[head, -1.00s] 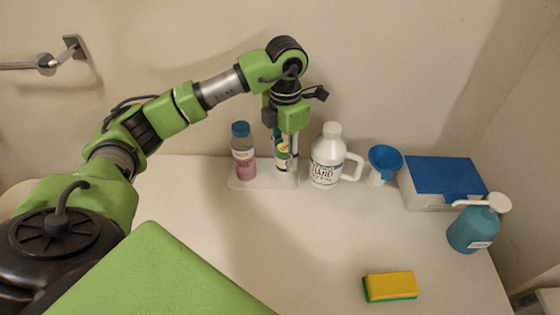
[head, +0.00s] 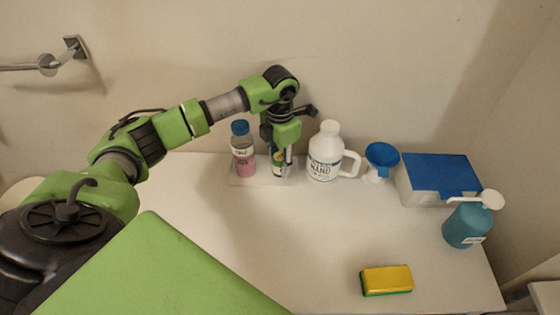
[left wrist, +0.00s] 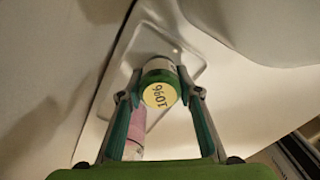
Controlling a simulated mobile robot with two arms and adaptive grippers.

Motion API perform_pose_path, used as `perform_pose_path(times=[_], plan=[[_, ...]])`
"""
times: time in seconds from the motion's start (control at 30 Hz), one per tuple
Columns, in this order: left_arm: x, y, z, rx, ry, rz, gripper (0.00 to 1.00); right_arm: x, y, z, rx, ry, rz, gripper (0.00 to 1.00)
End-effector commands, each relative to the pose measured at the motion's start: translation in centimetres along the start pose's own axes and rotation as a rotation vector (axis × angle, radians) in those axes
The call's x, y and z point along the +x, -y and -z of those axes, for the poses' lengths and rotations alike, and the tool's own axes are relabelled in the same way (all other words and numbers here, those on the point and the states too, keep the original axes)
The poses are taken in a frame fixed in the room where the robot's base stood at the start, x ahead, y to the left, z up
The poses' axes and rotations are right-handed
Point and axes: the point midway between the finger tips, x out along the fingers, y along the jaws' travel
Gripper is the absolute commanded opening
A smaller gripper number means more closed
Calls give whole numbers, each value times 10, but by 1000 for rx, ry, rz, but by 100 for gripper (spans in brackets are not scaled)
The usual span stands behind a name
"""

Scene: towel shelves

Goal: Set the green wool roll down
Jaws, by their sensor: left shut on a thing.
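The green wool roll (head: 277,162) is partly hidden by my left gripper (head: 281,168) in the head view. In the left wrist view, the roll's end (left wrist: 160,96) shows a yellow disc with dark writing and a green rim. My left gripper (left wrist: 160,88) is shut on it, with one finger on each side. The roll stands roughly upright over a shallow white tray (head: 240,182), whose rim also shows in the left wrist view. I cannot tell whether its base touches the tray. My right gripper is not in view.
A yellow sponge (head: 387,280) lies in front. The counter's middle is clear.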

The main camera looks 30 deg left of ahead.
Motion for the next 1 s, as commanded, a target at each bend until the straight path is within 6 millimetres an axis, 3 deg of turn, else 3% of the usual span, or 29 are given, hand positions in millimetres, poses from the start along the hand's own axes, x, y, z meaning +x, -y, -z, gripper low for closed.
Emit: perform_pose_path(times=[0.03, 0.07, 0.1, 0.57, 1.0], plan=[[3, 0, 0, 0, 0, 0, 11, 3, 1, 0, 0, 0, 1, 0], [2, 0, 0, 0, 0, 0, 40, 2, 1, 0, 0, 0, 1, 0], [1, 0, 0, 0, 0, 0, 49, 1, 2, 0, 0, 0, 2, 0], [-7, 0, -1, 0, 2, -1, 49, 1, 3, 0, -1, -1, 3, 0], [-94, 0, -1, 1, 4, -2, 49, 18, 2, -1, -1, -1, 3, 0]])
